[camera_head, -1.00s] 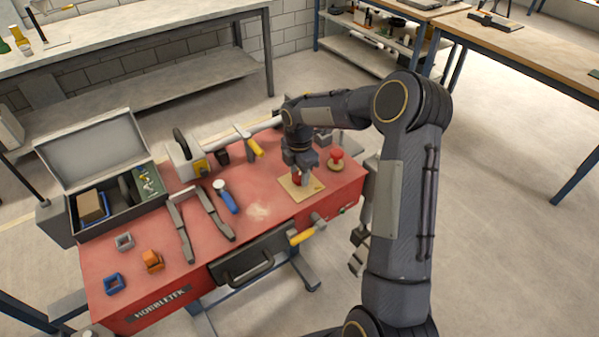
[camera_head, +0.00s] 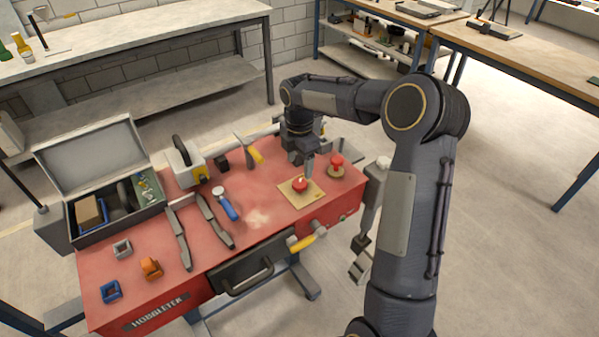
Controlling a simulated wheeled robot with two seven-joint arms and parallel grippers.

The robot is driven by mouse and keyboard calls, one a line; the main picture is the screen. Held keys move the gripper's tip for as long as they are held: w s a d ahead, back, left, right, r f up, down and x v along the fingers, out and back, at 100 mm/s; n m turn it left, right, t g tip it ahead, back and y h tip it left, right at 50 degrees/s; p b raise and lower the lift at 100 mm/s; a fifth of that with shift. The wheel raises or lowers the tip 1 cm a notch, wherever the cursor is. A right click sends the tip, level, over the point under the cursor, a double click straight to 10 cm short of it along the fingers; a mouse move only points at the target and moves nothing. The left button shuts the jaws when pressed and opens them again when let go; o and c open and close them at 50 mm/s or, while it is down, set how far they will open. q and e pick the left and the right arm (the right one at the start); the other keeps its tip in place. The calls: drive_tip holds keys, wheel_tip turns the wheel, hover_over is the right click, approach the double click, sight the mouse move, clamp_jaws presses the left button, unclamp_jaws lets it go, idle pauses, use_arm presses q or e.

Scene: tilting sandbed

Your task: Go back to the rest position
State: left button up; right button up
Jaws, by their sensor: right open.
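My right gripper (camera_head: 307,173) hangs fingers-down above the far right part of the red workbench (camera_head: 270,198). It is open and empty, just behind and above a red knob-like piece (camera_head: 300,185) that sits on a small wooden board (camera_head: 312,196). My right arm comes in from the right side and arches over the bench. My left gripper is not in view.
A second red knob (camera_head: 336,161) stands to the right of the gripper. A yellow-handled tool (camera_head: 255,154) and a white-and-yellow device (camera_head: 188,165) lie left. An open grey toolbox (camera_head: 95,165) stands at the far left.

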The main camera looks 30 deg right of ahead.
drive_tip(key=shift+r, duration=0.4)
drive_tip(key=shift+s+r, duration=0.1)
drive_tip(key=shift+r, duration=0.05)
drive_tip(key=s+a+r+m+t+y, duration=0.1)
drive_tip(key=s+a+r+m, duration=0.1)
drive_tip(key=s+r+m, duration=0.4)
drive_tip(key=s+a+r+m+t, duration=0.2)
drive_tip(key=s+a+r+m, duration=0.1)
drive_tip(key=s, duration=0.5)
drive_tip(key=s+a+f+m+t+y, duration=0.1)
drive_tip(key=s+a+m, duration=0.2)
drive_tip(key=s+m, duration=0.3)
drive_tip(key=s+a+f+m+t+y, duration=0.1)
drive_tip(key=s+a+m, duration=0.2)
drive_tip(key=s, duration=0.6)
drive_tip(key=m, duration=0.2)
drive_tip(key=shift+s+a+f+m+t+y, duration=0.2)
drive_tip(key=shift+a+f+m+t+y, duration=0.1)
drive_tip(key=shift+a+f+m+y, duration=0.1)
